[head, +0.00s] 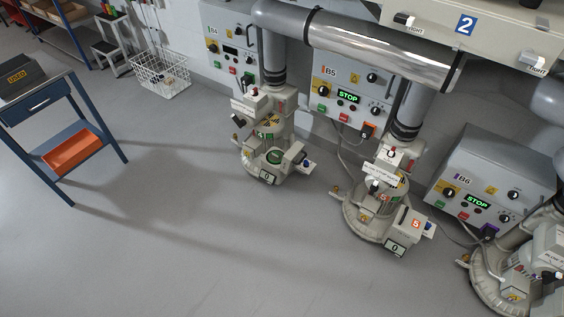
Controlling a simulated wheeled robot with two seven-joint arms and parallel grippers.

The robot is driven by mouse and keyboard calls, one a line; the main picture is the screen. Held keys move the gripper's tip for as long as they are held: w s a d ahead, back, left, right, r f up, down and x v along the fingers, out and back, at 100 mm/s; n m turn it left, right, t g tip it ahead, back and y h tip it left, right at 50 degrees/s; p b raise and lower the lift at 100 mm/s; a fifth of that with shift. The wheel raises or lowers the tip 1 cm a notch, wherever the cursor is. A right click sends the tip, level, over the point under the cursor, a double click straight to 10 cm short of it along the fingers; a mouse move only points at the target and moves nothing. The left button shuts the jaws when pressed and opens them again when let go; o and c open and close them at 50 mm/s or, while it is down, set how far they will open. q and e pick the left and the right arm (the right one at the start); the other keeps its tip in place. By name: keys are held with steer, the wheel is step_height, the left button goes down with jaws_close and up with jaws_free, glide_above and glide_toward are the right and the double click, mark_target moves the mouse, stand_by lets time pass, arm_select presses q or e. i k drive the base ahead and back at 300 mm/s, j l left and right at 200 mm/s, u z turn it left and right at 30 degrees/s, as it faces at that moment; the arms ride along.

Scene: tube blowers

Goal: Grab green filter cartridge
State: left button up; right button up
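A small green round part (275,157) shows in the open lower section of the left tube blower (252,160). It may be the green filter cartridge, but it is too small to tell. Most of it is hidden inside the blower's base. Neither of my grippers is in view.
A middle blower (363,222) and a right blower (488,290) stand on the floor. Control boxes B4 (230,45), B5 (350,75) and B6 (495,165) are behind them. A blue cart (95,135) with an orange tray (73,153) stands left. The floor between is clear.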

mark_target(275, 157)
steer(key=i+j, duration=0.95)
steer(key=j, duration=0.2)
steer(key=i+j+z, duration=0.2)
steer(key=z, duration=1.25)
